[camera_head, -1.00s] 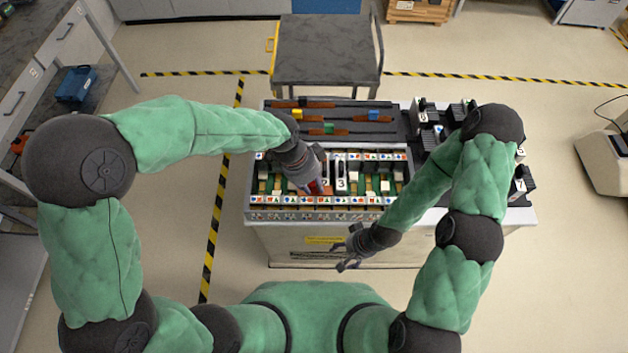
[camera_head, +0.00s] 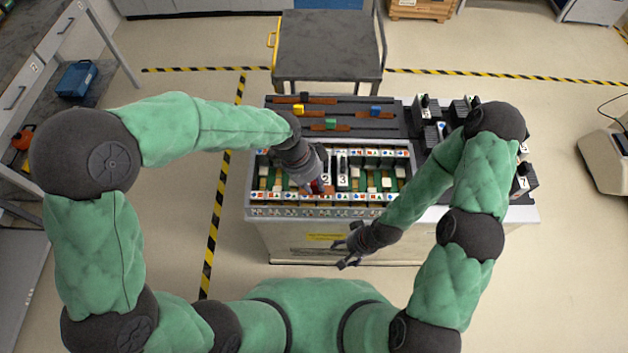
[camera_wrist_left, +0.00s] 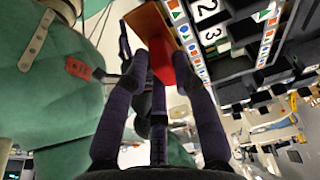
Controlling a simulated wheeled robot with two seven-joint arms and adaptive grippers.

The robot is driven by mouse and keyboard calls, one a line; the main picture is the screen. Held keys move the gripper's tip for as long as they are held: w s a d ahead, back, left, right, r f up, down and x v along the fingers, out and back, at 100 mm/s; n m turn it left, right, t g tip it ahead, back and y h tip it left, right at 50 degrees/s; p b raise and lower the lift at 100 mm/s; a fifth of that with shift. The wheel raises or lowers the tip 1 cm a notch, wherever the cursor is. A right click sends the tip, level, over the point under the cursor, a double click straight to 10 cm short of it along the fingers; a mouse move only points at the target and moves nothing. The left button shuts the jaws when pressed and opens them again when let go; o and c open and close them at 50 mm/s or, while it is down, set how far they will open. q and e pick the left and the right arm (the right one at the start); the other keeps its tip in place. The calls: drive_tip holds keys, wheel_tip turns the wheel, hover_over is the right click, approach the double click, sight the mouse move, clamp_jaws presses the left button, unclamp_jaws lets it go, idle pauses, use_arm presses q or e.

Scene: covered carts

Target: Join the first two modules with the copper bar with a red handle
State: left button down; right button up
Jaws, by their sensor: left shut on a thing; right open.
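My left gripper (camera_head: 318,187) is over the front part of the module rack (camera_head: 248,205). In the left wrist view its fingers (camera_wrist_left: 165,85) are shut on a red handle (camera_wrist_left: 183,70), with a copper-coloured bar (camera_wrist_left: 150,28) beyond it. Black modules numbered 2 (camera_head: 326,178) and 3 (camera_head: 342,180) stand side by side in the rack; they also show in the left wrist view (camera_wrist_left: 208,10). The gripper hides the rack left of module 2, and I cannot tell whether the bar touches a module. My right gripper (camera_head: 343,262) is open and empty in front of the cart.
Behind the rack, a dark tray (camera_head: 385,102) holds copper bars with yellow (camera_head: 298,111), blue (camera_head: 375,111) and green (camera_head: 331,124) handles. More black modules (camera_head: 524,182) stand at the right, partly behind my right arm. A grey cart (camera_head: 328,50) stands farther back.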

use_arm(q)
drive_tip(key=shift+f+b, duration=2.7)
drive_tip(key=shift+f, duration=1.4)
drive_tip(key=shift+f, duration=0.1)
drive_tip(key=c, duration=0.9)
unclamp_jaws()
drive_tip(key=shift+c, duration=0.2)
drive_tip(key=v, duration=1.2)
